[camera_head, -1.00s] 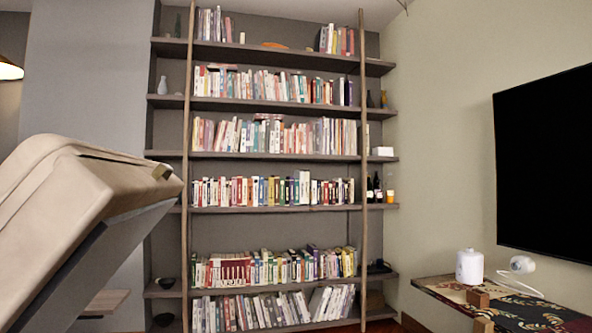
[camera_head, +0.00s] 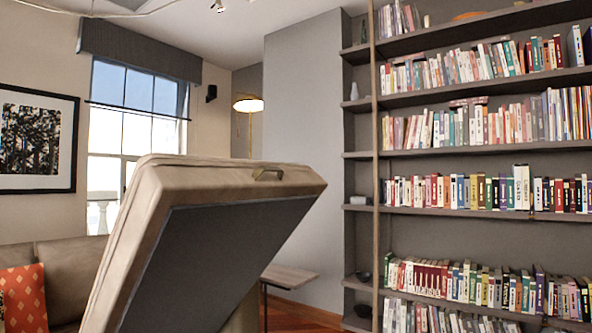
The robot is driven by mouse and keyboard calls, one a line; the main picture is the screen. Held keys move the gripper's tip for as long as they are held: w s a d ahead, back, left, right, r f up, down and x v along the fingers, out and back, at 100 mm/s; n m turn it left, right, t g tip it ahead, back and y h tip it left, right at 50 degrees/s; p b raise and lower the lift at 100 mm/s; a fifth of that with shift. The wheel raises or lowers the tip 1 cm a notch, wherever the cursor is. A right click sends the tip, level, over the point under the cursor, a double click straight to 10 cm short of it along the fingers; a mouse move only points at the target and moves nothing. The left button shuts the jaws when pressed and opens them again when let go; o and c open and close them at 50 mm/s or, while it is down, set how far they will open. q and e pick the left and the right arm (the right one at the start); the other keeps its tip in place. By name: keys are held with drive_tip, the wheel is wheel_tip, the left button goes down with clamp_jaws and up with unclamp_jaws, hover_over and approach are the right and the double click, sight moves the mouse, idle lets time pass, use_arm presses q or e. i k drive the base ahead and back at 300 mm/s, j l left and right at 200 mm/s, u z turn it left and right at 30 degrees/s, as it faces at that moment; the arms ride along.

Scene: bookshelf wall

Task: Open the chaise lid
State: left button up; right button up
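The chaise lid (camera_head: 170,205) is a thick beige cushion with a dark grey underside (camera_head: 215,260). It is tilted steeply up, its upper edge high in the middle left of the head view. A small brass-coloured handle (camera_head: 268,174) sits on its upper edge. The chaise base below it is mostly out of view or hidden. Neither of my grippers shows, and nothing is seen touching the lid.
A brown sofa (camera_head: 68,268) with an orange patterned pillow (camera_head: 24,298) is at the lower left. A small side table (camera_head: 288,275) stands behind the lid on the right. A tall bookshelf (camera_head: 470,213) with a wooden ladder rail (camera_head: 376,180) fills the right.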

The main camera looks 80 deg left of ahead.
sight(192, 242)
drive_tip(key=i+j+u, duration=0.15)
drive_tip(key=u, duration=0.25)
drive_tip(key=i+j+u, duration=0.1)
drive_tip(key=i+u, duration=0.15)
drive_tip(key=u, duration=0.2)
drive_tip(key=i+u, duration=0.2)
drive_tip(key=u, duration=0.2)
drive_tip(key=i+u, duration=0.2)
drive_tip(key=u, duration=0.25)
drive_tip(key=i+l+u, duration=0.15)
drive_tip(key=u, duration=0.25)
drive_tip(key=i, duration=0.05)
